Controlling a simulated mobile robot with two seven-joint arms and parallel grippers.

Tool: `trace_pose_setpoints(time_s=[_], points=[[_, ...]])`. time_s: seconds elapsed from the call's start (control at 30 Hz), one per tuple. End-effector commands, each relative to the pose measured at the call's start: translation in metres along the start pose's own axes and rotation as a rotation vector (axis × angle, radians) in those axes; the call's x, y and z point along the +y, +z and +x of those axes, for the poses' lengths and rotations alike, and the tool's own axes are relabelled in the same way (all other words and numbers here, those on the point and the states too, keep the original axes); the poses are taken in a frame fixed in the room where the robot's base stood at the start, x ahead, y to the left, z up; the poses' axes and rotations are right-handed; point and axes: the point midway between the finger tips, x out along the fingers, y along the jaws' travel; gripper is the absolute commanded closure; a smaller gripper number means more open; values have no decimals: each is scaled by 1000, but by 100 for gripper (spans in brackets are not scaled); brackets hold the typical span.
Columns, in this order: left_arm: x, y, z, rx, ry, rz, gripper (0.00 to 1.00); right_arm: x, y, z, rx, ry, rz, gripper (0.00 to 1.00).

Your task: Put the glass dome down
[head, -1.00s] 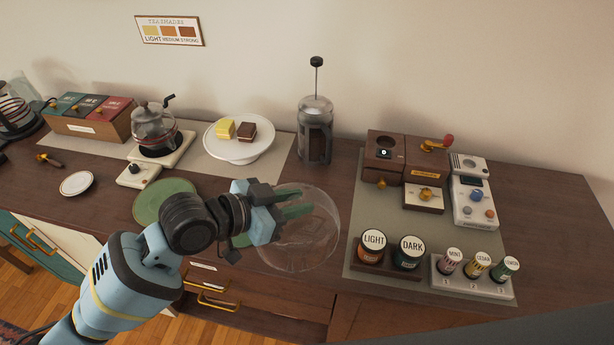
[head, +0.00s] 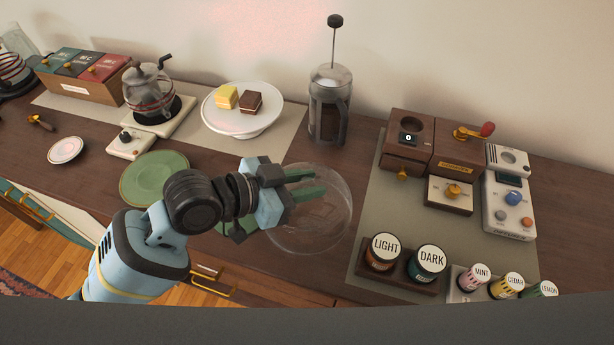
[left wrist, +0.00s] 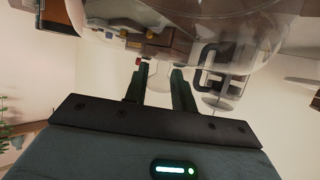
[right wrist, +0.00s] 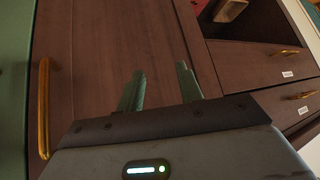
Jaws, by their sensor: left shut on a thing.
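The clear glass dome (head: 318,232) is over the front middle of the wooden counter, right of the green plate (head: 152,179). My left gripper (head: 315,184) is shut on the dome near its top. The dome also fills the upper part of the left wrist view (left wrist: 215,28), with both fingers reaching to it. I cannot tell whether its rim touches the counter. My right gripper (right wrist: 160,75) shows only in its wrist view, open and empty in front of a brown cabinet front (right wrist: 110,40).
A cake stand (head: 232,122) with two cake pieces and a French press (head: 329,110) stand behind the dome. A grinder (head: 410,140) and the LIGHT and DARK jars (head: 383,252) are to its right. A kettle (head: 150,95) is at the left.

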Motion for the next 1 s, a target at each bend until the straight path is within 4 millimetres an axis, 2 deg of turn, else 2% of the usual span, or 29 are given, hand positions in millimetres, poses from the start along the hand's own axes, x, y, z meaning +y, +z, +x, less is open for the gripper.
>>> trace_pose_setpoints(time_s=[0.23,0.53,0.57,0.7,1.0], points=[[-1,-4,-2,7,-3,7,100,2,-8,0,16,1,-5,64],[-1,3,2,6,-3,6,100,3,-8,1,17,1,-10,64],[-1,4,2,4,-2,6,71,3,-8,1,17,1,-11,64],[-1,4,2,4,-2,6,53,4,-8,1,16,1,-13,64],[-1,4,2,3,-2,5,52,4,-5,1,10,1,-13,64]])
